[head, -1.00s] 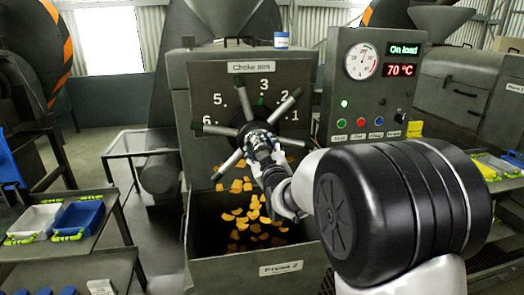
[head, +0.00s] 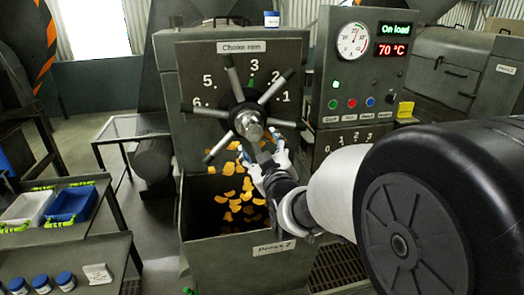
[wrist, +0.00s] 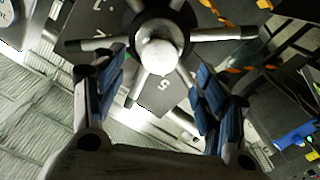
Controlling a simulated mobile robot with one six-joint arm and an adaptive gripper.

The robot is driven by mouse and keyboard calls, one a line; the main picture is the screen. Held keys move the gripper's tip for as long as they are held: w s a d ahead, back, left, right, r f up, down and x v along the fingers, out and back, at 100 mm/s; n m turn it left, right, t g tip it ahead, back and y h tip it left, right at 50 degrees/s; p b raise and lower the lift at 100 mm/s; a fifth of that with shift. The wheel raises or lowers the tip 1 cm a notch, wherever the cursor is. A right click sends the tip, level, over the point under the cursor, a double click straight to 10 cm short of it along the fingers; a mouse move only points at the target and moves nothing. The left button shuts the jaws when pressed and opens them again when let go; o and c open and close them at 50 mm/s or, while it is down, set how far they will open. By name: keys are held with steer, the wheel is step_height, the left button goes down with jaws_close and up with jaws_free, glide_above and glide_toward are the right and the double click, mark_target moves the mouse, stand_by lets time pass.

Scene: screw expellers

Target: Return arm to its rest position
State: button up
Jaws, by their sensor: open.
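My gripper (head: 264,150) is open and empty in front of the choke rim wheel (head: 249,119) in the head view. In the wrist view, my gripper (wrist: 163,90) has its two blue-padded fingers spread apart, with the wheel's round hub (wrist: 160,56) beyond and between them. The fingers look clear of the hub, but whether one touches a spoke cannot be told. My arm reaches in from the lower right and hides part of the press front.
Orange flakes (head: 230,198) lie in the open bin of the press, below the wheel. A control panel (head: 360,70) stands to the right, reading "On load" and 70 °C. A side table with a blue tray (head: 70,203) and a white tray (head: 27,207) is at left.

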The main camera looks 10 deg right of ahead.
steer(key=shift+s, duration=1.05)
steer(key=s+f+m+g, duration=0.1)
steer(key=s+f+g, duration=0.2)
steer(key=s, duration=0.8)
steer(key=s+f+m+g, duration=0.2)
steer(key=s+g, duration=0.4)
steer(key=s, duration=0.6)
steer(key=s+f+m+g, duration=0.2)
steer(key=s+f+g, duration=0.2)
steer(key=s, duration=0.7)
steer(key=shift+s+f, duration=0.35)
steer(key=shift+f, duration=0.1)
steer(key=shift+a, duration=0.1)
